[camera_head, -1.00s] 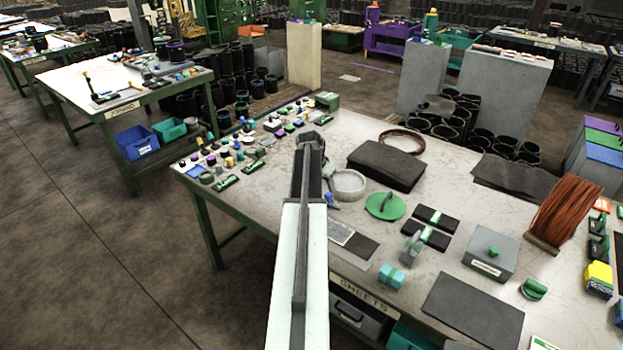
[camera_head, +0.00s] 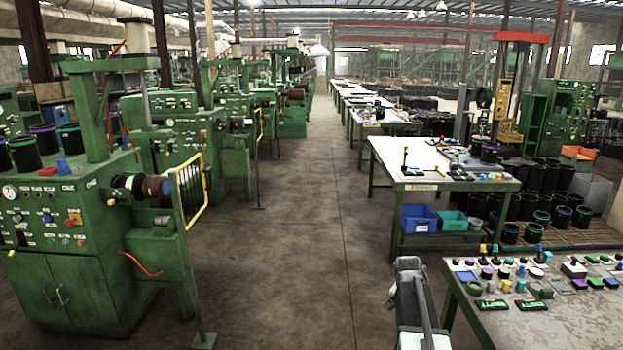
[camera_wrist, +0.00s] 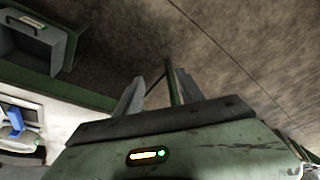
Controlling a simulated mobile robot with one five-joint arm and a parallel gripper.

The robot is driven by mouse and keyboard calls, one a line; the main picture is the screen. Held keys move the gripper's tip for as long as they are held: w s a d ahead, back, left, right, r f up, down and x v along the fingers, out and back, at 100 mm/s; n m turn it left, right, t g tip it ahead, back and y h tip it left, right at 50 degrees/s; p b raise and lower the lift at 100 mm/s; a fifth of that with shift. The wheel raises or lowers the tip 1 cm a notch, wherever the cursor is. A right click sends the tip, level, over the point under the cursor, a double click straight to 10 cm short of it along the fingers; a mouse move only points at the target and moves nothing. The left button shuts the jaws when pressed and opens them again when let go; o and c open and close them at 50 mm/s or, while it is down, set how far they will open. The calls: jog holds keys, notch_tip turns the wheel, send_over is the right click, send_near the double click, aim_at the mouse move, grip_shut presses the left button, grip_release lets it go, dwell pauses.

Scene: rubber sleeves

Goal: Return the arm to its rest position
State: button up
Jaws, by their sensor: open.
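My arm shows at the bottom of the head view, right of the middle, with my gripper (camera_head: 408,263) at its far end over the floor aisle, left of the near workbench (camera_head: 500,328). The gripper's green body fills the bottom of that view. The lower part of my arm is cut off by the head view's bottom edge.
Green machines with a yellow guard (camera_head: 190,200) line the left. A second bench (camera_head: 440,186) with blue (camera_head: 418,218) and teal bins stands ahead right. The aisle (camera_head: 310,200) between is clear. In the wrist view, a grey drawer (camera_wrist: 35,45) and green bench edge lie at left.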

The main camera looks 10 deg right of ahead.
jog(key=a+n+y, duration=0.1)
jog(key=a+n, duration=0.3)
jog(key=a, duration=1.3)
jog(key=s+a+f+n+g+y, duration=0.1)
jog(key=s+a+n+g+y, duration=0.1)
jog(key=s+a+n, duration=0.5)
jog(key=s+a, duration=0.4)
jog(key=a, duration=0.4)
jog(key=shift+a, duration=0.15)
jog(key=shift+c, duration=1)
